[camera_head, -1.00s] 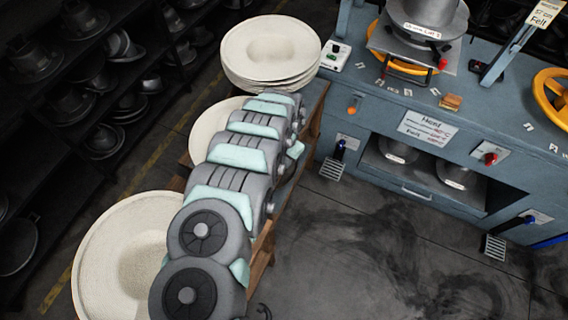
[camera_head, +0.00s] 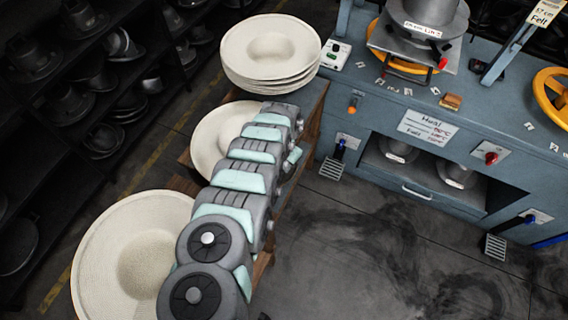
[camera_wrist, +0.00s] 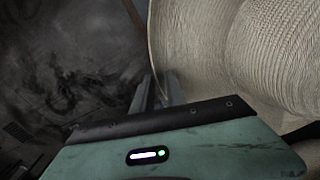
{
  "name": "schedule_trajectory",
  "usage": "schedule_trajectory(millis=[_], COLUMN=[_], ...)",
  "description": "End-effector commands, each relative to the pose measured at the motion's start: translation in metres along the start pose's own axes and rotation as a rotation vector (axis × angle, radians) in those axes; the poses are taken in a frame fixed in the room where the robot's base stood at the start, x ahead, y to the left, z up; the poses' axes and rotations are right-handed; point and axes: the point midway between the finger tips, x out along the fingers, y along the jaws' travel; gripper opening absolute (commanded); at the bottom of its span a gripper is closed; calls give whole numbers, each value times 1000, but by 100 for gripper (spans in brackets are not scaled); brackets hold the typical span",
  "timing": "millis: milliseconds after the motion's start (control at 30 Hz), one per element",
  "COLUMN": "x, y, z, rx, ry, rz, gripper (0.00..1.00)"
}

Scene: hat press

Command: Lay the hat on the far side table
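Cream wide-brimmed hats show in the head view: a stack (camera_head: 237,45) at the back, a single hat (camera_head: 207,140) in the middle, partly behind my arm, and another hat (camera_head: 110,235) at the front left. My gripper is hidden in the head view. In the wrist view its two fingers (camera_wrist: 158,92) are close together at the edge of a large cream hat brim (camera_wrist: 190,50). I cannot tell whether they pinch the brim, or which hat this is.
A blue press bench (camera_head: 375,112) with a hat press stands at the right. Dark shelves (camera_head: 60,135) of hats line the left. My arm runs along the tables. The floor (camera_head: 350,240) between arm and bench is clear.

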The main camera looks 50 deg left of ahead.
Motion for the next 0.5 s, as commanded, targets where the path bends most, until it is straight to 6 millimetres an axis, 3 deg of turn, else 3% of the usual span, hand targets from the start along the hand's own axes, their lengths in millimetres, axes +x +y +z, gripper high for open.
schedule_trajectory(millis=[133,500], x=[0,-6], y=[0,0], z=[0,0], rx=[0,1], ry=[0,0], rz=[0,0], gripper=[30,30])
